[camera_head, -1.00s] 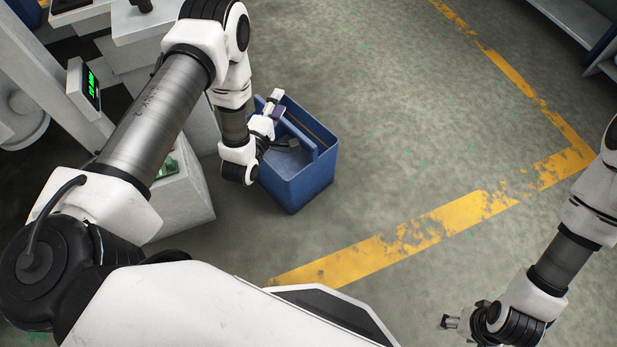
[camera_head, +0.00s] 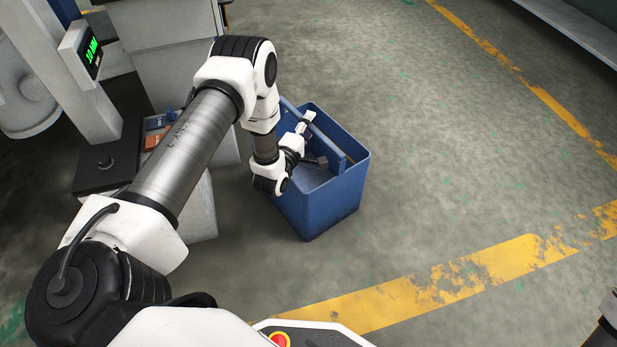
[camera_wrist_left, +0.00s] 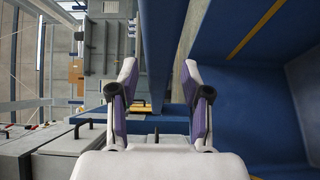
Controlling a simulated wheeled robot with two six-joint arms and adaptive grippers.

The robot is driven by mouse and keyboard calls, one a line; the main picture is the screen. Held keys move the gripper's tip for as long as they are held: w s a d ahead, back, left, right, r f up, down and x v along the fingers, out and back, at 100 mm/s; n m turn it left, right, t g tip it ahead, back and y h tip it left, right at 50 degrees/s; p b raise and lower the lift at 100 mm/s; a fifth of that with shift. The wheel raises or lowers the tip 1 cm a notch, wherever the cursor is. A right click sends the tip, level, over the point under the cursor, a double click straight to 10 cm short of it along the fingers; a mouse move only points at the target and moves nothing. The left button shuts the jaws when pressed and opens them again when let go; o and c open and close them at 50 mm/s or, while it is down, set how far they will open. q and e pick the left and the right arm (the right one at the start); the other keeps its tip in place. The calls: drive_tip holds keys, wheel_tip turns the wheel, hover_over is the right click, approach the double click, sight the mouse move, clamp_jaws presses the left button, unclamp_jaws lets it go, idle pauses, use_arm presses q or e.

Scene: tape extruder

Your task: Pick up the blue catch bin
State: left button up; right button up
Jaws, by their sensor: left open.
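The blue catch bin (camera_head: 325,205) stands upright on the floor right of my left arm, with a blue bar across its open top. My left gripper (camera_head: 313,141) is over the bin, open, with one finger on each side of the bar. In the left wrist view the blue bar (camera_wrist_left: 160,45) runs between the two spread fingers of the gripper (camera_wrist_left: 159,78); I cannot tell whether they touch it. The bin's inner wall (camera_wrist_left: 235,85) fills the right of that view. My right gripper is out of view.
A machine with a green-lit display (camera_head: 90,50) and grey cabinets stands left of the bin, close to my left arm. A yellow floor line (camera_head: 440,285) crosses in front. The floor (camera_head: 450,150) right of the bin is clear.

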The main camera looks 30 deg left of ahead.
use_arm(q)
drive_tip(key=shift+r, duration=0.1)
clamp_jaws()
drive_tip(key=shift+w+r, duration=0.1)
drive_tip(key=shift+r, duration=0.1)
